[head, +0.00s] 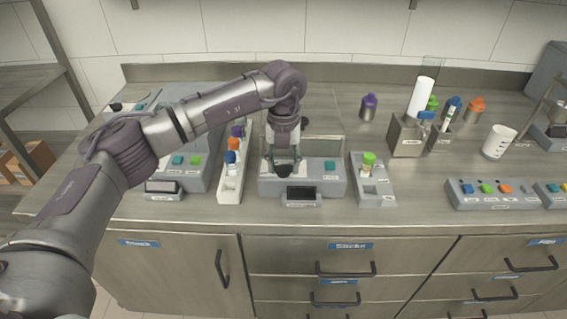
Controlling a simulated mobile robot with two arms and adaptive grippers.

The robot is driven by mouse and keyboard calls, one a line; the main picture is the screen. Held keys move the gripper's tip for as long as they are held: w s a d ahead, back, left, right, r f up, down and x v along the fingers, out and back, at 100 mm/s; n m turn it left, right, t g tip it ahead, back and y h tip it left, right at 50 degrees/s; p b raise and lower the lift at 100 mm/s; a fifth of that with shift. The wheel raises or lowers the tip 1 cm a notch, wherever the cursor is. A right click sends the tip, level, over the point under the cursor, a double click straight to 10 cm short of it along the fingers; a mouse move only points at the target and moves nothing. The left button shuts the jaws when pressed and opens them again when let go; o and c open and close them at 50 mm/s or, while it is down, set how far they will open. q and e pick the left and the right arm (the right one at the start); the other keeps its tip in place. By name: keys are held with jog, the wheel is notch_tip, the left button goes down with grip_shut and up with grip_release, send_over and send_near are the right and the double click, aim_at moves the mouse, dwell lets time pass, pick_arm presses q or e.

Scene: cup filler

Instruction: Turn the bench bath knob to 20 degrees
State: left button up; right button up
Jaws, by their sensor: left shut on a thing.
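A grey bench unit (268,188), which looks like the bench bath, stands at the middle of the counter's front. Its label is too small to read. It has a dark display (301,194) in front and a teal button (329,165) on its right side. A dark knob (284,170) sits on its top left. My left gripper (284,158) points down over this knob and is shut on it, with its fingers on either side. The knob's angle and the display reading cannot be made out. My right gripper is not in view.
A white rack (230,187) with capped bottles stands close on the left of the unit. A small grey holder (372,188) with a green-capped vial (368,161) is on the right. Farther right are a button panel (490,194) and a white beaker (498,141).

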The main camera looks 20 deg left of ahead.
aim_at(283, 165)
pick_arm(q)
jog(key=shift+r+n, duration=0.1)
jog(key=shift+n, duration=0.2)
dwell(0.4)
jog(key=o, duration=1.2)
jog(key=shift+c, duration=0.2)
notch_tip(283, 165, up, 12)
